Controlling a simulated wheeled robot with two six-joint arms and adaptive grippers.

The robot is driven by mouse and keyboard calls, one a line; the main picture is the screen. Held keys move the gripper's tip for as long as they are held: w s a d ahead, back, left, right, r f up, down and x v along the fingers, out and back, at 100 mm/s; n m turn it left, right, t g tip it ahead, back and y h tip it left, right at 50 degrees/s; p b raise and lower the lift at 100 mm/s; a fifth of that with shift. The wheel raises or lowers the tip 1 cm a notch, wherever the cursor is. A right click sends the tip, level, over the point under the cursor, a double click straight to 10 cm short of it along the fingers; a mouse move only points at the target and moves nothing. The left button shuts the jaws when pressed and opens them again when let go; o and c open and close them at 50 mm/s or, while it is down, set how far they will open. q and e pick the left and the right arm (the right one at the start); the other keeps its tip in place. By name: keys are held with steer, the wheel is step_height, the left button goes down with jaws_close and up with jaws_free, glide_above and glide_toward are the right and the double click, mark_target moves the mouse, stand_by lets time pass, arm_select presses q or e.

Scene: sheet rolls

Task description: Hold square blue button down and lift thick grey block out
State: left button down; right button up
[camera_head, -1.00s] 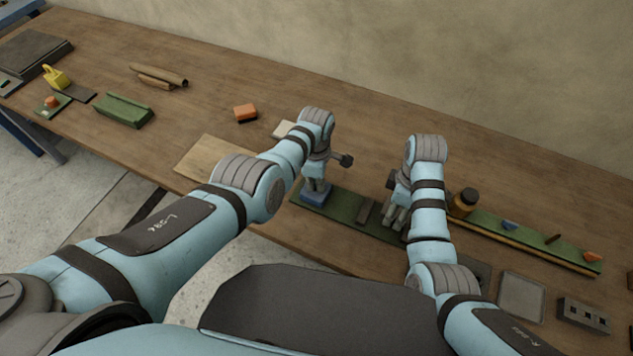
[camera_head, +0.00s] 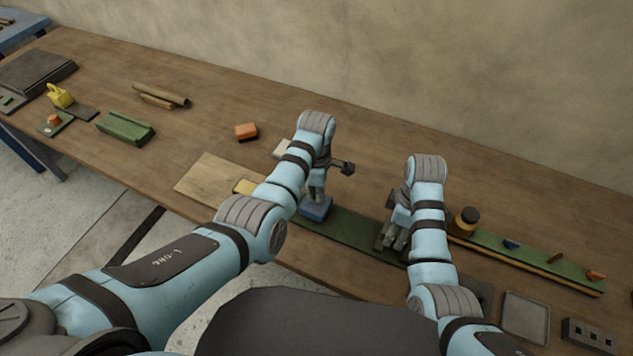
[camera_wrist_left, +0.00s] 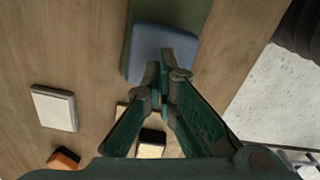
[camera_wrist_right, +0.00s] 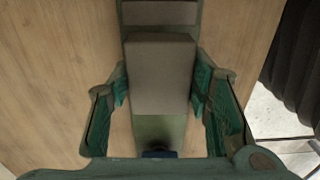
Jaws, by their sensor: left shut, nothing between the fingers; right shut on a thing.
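The blue button (camera_head: 317,208) sits at the left end of a long green board (camera_head: 350,234). My left gripper (camera_head: 314,197) is shut and empty, with its fingertips on or just over the button; the button (camera_wrist_left: 163,52) also shows under them in the left wrist view. My right gripper (camera_wrist_right: 160,90) is shut on the thick grey block (camera_wrist_right: 160,75), one finger on each side. In the head view the grey block (camera_head: 383,238) shows at the right gripper (camera_head: 396,238), partly hidden. I cannot tell how far it is above the board.
Another grey piece (camera_wrist_right: 160,12) lies beyond the held block. A second green strip (camera_head: 530,262) holds small coloured pieces. A white block (camera_wrist_left: 55,107) and an orange block (camera_head: 246,131) lie left of the button.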

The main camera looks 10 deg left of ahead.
arm_select(q)
steer(key=shift+r, duration=2.3)
steer(key=shift+f, duration=0.1)
steer(key=shift+f, duration=2.65)
